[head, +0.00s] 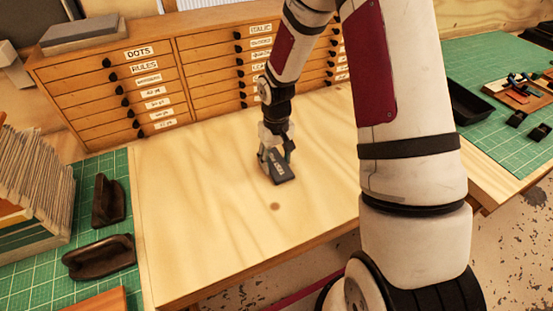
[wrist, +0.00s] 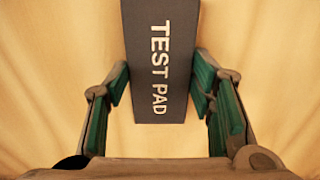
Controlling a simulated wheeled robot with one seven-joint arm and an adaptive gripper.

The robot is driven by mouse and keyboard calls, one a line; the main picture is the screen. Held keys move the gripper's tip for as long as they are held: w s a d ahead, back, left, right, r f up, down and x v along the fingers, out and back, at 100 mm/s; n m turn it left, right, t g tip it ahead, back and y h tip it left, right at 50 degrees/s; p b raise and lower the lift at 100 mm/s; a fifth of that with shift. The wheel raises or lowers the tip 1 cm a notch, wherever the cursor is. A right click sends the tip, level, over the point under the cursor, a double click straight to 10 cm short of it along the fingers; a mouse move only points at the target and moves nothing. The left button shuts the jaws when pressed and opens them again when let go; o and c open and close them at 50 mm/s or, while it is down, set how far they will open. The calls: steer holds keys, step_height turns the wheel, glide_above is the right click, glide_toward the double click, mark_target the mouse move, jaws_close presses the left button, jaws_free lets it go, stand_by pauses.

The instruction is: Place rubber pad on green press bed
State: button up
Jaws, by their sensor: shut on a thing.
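The rubber pad (head: 281,169) is a dark grey block; in the wrist view it (wrist: 160,60) bears the white words TEST PAD. My gripper (head: 275,155) is shut on the pad's sides, with a green-lined finger against each long side in the wrist view. The pad is at or just above the pale wooden tabletop; I cannot tell whether it touches. Green gridded surfaces lie at the left (head: 45,285) and at the right (head: 490,60). I cannot tell which, if either, is the green press bed.
A wooden drawer cabinet (head: 215,78) with labelled drawers stands along the back of the tabletop (head: 200,220). Two dark curved objects (head: 100,257) and a stack of sheets (head: 30,175) are at the left. A black tray (head: 470,102) and a small wooden board (head: 525,90) are at the right.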

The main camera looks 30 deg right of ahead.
steer(key=shift+f, duration=0.1)
steer(key=o, duration=1.2)
